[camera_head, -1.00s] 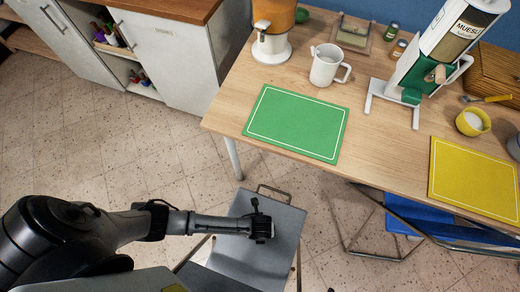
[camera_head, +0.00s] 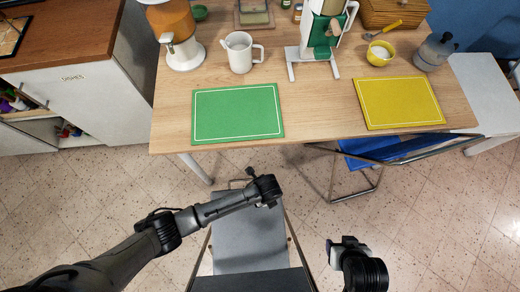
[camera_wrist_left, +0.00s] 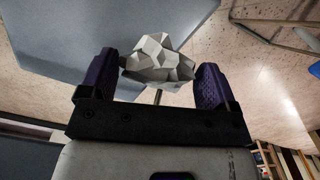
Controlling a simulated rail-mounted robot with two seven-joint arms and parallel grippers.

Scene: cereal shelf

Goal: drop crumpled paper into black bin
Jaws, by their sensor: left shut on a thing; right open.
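The crumpled paper (camera_wrist_left: 160,60) is a pale grey, many-faceted ball in the left wrist view. It sits between the two purple fingers of my left gripper (camera_wrist_left: 157,78), which is shut on it. In the head view my left gripper (camera_head: 268,192) is low in front of the table's near edge, and the paper cannot be made out there. My right gripper (camera_head: 335,252) is open at the lower right, over the floor, with nothing visible in it. No black bin shows in these frames.
The wooden table (camera_head: 320,95) holds a green mat (camera_head: 238,113), a yellow mat (camera_head: 399,102), a white jug (camera_head: 240,54), a cereal dispenser (camera_head: 322,30) and a yellow bowl (camera_head: 380,53). A blue-seated chair (camera_head: 368,150) is under its right side. Tiled floor is open at left and right.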

